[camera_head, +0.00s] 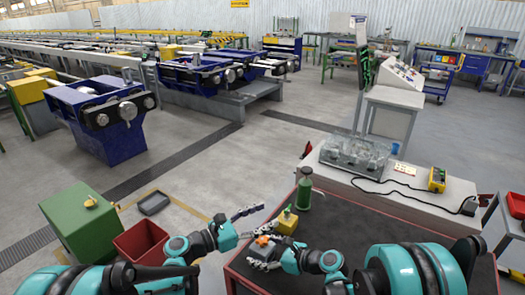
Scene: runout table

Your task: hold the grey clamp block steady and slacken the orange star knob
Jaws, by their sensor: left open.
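The orange star knob (262,240) is a small orange patch near the left edge of the dark table top, close to both grippers. The grey clamp block cannot be made out clearly among the grey fingers around the knob. My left gripper (266,217) comes in from the left, above the knob in the picture. Its fingers are spread, and nothing shows between them. My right gripper (257,253) reaches in from the right, its fingers close to the knob. Whether they touch the knob or hold anything is too small to tell.
A yellow block (287,222) and a green bottle (304,194) stand just beyond the grippers on the red-edged table (360,240). A pale bench (400,200) carries a clear fixture (355,155) and a yellow device (437,179). A red bin (141,240) and green cabinet (80,222) stand left.

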